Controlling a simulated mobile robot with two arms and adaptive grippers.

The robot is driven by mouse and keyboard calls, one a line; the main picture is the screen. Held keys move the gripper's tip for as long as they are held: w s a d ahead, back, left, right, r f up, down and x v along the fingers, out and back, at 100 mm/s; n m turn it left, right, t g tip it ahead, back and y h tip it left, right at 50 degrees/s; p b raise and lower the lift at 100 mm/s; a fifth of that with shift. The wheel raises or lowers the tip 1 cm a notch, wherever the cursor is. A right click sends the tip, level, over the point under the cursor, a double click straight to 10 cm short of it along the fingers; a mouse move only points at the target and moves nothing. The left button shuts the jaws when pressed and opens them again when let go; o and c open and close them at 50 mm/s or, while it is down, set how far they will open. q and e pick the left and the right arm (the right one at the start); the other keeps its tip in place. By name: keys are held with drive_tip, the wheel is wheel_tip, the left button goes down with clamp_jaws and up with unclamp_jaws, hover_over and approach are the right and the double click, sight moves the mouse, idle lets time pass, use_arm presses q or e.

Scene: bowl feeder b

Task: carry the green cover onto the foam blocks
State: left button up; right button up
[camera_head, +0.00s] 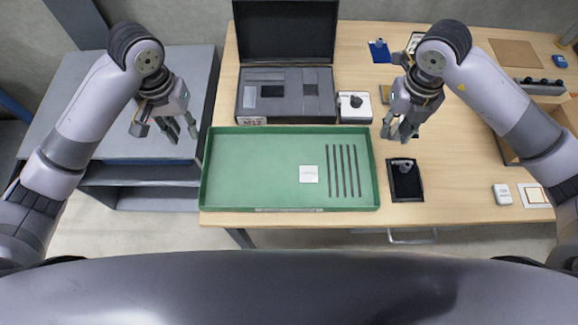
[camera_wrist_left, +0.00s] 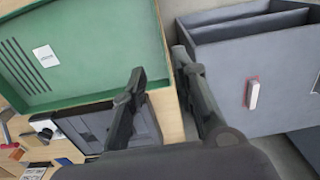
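The green cover (camera_head: 255,175) looks like a shallow green tray with a raised rim, lying flat along the table's front left edge. It also shows in the left wrist view (camera_wrist_left: 100,50). It has several dark slots and a white label. My left gripper (camera_head: 183,135) is open and empty, just left of the cover's left rim; its spread fingers show in the left wrist view (camera_wrist_left: 158,75). My right gripper (camera_head: 396,134) looks open and empty, just beyond the cover's right rim. I cannot pick out foam blocks with certainty.
An open dark case (camera_head: 315,118) with grey compartments stands behind the cover. A grey bench (camera_head: 125,148) stands left of the table. A white box with a black knob (camera_head: 354,106) and a black tray (camera_head: 405,183) are near the right gripper. A brown carton (camera_head: 520,140) is right.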

sight(204, 163)
use_arm(q)
drive_tip(key=shift+f, duration=0.1)
use_arm(e)
drive_tip(key=shift+f, duration=0.15)
